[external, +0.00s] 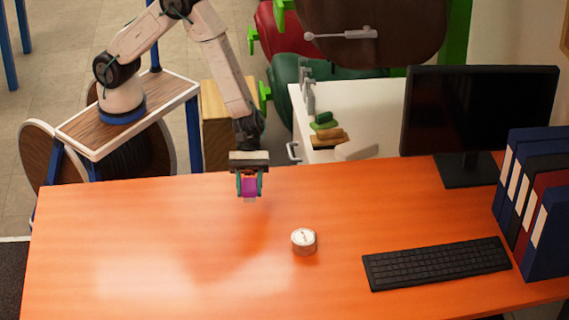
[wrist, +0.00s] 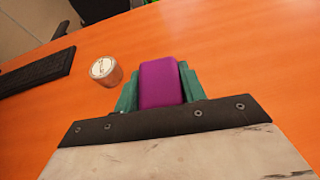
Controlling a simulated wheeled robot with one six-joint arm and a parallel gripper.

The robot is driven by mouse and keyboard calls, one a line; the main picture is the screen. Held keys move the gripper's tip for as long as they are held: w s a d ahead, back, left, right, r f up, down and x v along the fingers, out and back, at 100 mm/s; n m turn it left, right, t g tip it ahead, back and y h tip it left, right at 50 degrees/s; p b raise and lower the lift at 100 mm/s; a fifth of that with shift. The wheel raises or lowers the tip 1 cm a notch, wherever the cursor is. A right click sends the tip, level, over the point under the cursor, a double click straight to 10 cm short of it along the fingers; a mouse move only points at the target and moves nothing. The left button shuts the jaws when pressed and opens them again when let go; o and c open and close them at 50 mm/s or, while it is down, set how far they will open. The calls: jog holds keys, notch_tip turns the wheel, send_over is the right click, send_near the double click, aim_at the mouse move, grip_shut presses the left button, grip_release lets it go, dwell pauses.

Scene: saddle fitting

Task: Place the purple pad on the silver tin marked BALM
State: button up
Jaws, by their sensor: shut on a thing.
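The purple pad (wrist: 160,82) is held between the green fingers of my gripper (wrist: 160,88), and it also shows in the external view (external: 250,187). My gripper (external: 250,185) points down over the back part of the orange table, apart from the tin. The silver tin (external: 304,241) stands on the table, to the right of and nearer the camera than my gripper in the external view. In the wrist view the tin (wrist: 106,71) is to the left of the pad, with a pale lid. Its marking is too small to read.
A black keyboard (external: 437,263) lies right of the tin on the orange table (external: 150,240). A monitor (external: 478,112) and several binders (external: 535,200) stand at the right. The table's left part is clear. A white cabinet (external: 370,105) stands behind.

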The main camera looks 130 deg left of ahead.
jog(key=w+r+n, duration=0.1)
jog(key=w, duration=0.2)
jog(key=t+y, duration=0.1)
send_over(304, 237)
jog(key=shift+f, duration=2.4)
jog(key=shift+f, duration=0.1)
jog(key=o, duration=0.9)
jog(key=shift+o, duration=0.3)
